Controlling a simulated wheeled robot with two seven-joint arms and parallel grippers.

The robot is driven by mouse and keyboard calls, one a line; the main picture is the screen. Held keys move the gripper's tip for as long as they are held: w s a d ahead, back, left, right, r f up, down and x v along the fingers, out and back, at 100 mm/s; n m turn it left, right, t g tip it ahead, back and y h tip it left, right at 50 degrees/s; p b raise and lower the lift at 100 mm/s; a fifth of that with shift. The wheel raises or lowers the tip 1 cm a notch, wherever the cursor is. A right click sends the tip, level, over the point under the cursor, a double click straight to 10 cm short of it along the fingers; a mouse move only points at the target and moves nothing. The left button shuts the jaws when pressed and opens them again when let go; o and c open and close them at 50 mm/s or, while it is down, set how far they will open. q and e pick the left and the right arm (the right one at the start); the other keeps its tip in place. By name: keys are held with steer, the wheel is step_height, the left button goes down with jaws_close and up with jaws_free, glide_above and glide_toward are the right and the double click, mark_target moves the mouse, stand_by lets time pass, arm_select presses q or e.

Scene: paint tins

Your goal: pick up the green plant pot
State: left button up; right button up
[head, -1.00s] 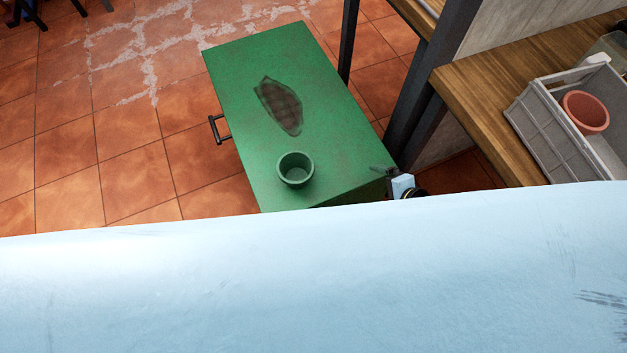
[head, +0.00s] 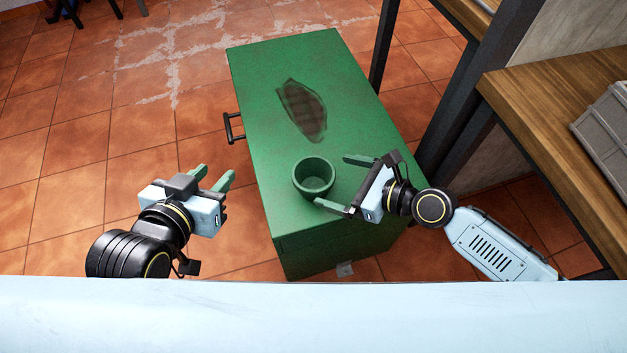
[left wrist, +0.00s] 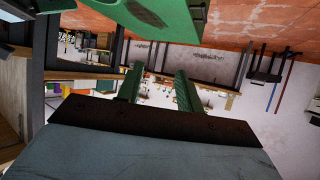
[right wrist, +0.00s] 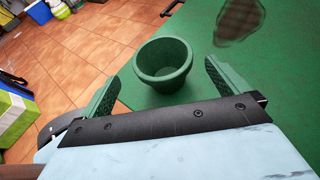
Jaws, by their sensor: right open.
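The green plant pot (head: 313,178) stands upright and empty on the green cabinet top (head: 262,90), near its front edge. It also shows in the right wrist view (right wrist: 163,65), between and beyond the two fingers. My right gripper (head: 340,183) is open just right of the pot, its fingers pointing at it; in the head view one fingertip comes close to the pot's lower right side. I cannot tell whether it touches. My left gripper (head: 217,175) is open and empty, left of the cabinet over the floor. In the left wrist view its fingers (left wrist: 160,85) are apart.
A dark stain (head: 303,110) marks the cabinet top behind the pot. A black handle (head: 234,128) sticks out on the cabinet's left side. A wooden workbench (head: 545,95) with a grey crate (head: 607,125) stands at the right. Tiled floor lies open at the left.

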mark_target(300, 170)
steer(key=shift+b+x, duration=0.35)
steer(key=shift+x, duration=0.8)
steer(key=shift+w+a+f, duration=0.1)
steer(key=shift+a+f, duration=0.05)
steer(key=shift+a, duration=0.05)
steer(key=shift+b+x, duration=1)
steer(key=shift+w+a+f+b, duration=0.55)
steer(key=shift+a+f+b, duration=0.1)
steer(key=shift+a+b, duration=0.1)
arm_select(q)
step_height(300, 170, up, 16)
steer(key=d+t+h, duration=0.3)
steer(key=t+h, duration=0.1)
steer(key=t, duration=0.7)
steer(key=shift+w+f, duration=0.15)
steer(key=shift+f, duration=0.05)
arm_select(e)
steer(key=shift+w+a, duration=0.2)
steer(key=shift+a, duration=0.1)
steer(key=c, duration=0.8)
arm_select(q)
steer(key=shift+f, duration=0.1)
